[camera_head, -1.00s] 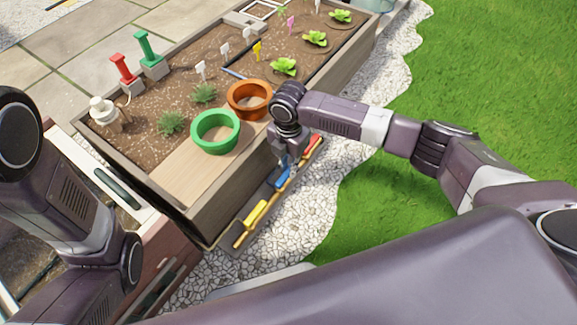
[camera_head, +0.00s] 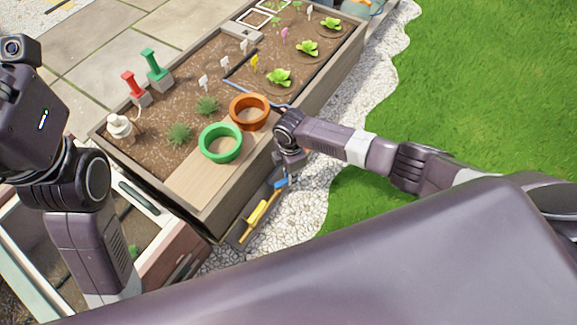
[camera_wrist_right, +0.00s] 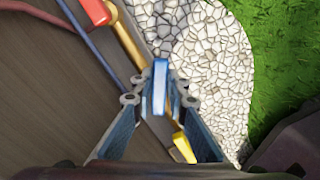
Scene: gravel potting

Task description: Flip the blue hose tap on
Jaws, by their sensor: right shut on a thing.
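The blue hose tap (camera_head: 281,183) is on the brass pipe (camera_head: 262,212) along the side of the planter. In the right wrist view its blue lever (camera_wrist_right: 160,86) stands between my fingertips, above the pipe. My right gripper (camera_head: 284,177) is shut on this lever; in the right wrist view the fingertips (camera_wrist_right: 160,97) close on both sides of it. The gripper and wrist cover part of the tap in the head view. My left arm is at the left of the head view, but its fingers are not visible.
A yellow tap (camera_head: 257,210) sits nearby on the same pipe, and a red tap (camera_wrist_right: 97,12) shows in the right wrist view. Green (camera_head: 220,143) and orange (camera_head: 249,112) pots stand on the planter's wooden board (camera_head: 205,185). White gravel (camera_head: 310,215) borders the grass.

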